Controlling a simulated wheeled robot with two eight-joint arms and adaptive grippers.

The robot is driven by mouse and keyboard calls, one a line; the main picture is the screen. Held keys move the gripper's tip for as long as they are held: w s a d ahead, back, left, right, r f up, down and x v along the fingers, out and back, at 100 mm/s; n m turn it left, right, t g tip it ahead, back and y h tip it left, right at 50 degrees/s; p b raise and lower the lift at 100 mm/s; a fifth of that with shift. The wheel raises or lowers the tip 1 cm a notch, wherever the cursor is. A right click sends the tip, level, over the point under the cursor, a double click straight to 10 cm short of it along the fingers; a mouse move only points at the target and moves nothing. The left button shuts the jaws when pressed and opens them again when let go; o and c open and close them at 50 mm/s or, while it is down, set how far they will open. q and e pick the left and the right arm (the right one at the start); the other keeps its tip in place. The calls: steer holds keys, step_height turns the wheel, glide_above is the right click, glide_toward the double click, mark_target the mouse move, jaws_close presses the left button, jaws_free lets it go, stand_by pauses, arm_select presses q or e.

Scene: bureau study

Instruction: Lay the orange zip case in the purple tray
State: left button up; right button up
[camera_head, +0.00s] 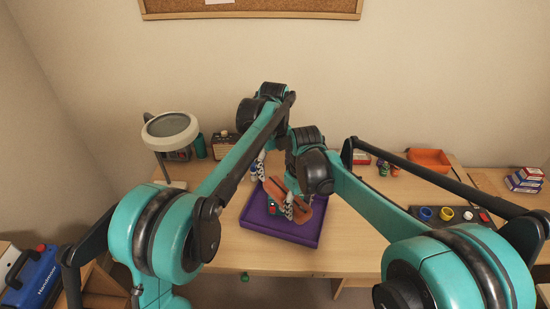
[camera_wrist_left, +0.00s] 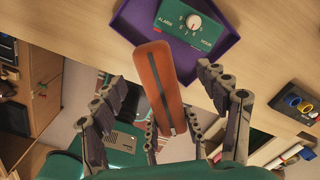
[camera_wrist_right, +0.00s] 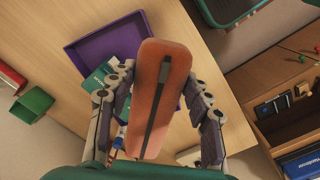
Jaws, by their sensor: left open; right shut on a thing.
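The orange zip case (camera_head: 306,213) with a dark zip strip is held over the purple tray (camera_head: 282,233) in the head view. My right gripper (camera_head: 288,207) is shut on it; the case shows between the fingers in the right wrist view (camera_wrist_right: 157,95). My left gripper (camera_head: 257,166) is open and empty behind the tray. In the left wrist view the case (camera_wrist_left: 160,85) appears between its spread fingers, apparently without contact. My arms hide part of the case and tray in the head view.
A magnifier lamp (camera_head: 170,128) stands at the desk's left. An orange bin (camera_head: 429,157) is at the back right. A dark panel with blue and yellow rings (camera_head: 445,214) lies at the right. Bare desk (camera_head: 350,235) shows right of the tray.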

mark_target(276, 180)
arm_select(q)
step_height(276, 180, down, 7)
stand_by(0.3)
steer(key=c, duration=1.3)
steer(key=shift+d, duration=0.1)
steer(key=shift+c, duration=0.7)
arm_select(e)
steer(key=o, duration=1.3)
